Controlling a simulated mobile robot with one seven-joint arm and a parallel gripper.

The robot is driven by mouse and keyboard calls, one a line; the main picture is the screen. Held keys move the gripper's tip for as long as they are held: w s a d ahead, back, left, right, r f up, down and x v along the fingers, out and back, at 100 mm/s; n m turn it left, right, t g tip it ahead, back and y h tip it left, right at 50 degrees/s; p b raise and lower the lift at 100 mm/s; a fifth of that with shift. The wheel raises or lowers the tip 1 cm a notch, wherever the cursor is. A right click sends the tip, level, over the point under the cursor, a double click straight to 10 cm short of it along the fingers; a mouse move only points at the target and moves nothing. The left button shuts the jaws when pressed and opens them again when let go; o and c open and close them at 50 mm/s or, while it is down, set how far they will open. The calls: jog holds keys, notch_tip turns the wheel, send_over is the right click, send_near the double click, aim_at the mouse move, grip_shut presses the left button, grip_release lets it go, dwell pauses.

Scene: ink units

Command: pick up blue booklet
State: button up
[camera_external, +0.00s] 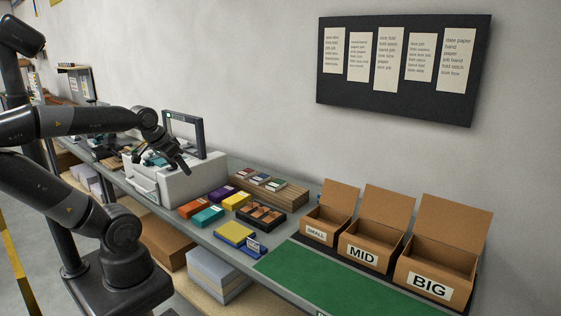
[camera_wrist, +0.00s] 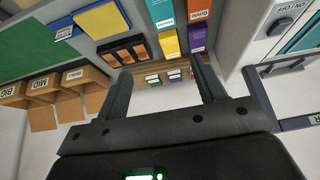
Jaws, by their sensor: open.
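A small blue booklet with a white label (camera_wrist: 175,76) appears to be the middle of three in a row on the wooden stand in the wrist view, between a green booklet (camera_wrist: 152,80) and a red one (camera_wrist: 189,73). In the external view the middle booklet (camera_external: 260,179) is too small to read its colour surely. My gripper (camera_wrist: 162,68) is open and empty, its fingers framing the row in the picture. In the external view my gripper (camera_external: 184,165) is in front of the white machine, left of the stand and apart from it.
The white machine (camera_external: 176,184) stands beside the stand (camera_external: 289,195). A yellow and blue stack (camera_external: 235,233), a green mat (camera_external: 330,284) and open cardboard boxes (camera_external: 372,247) are to the right.

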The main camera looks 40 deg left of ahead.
jog(key=shift+o, duration=1)
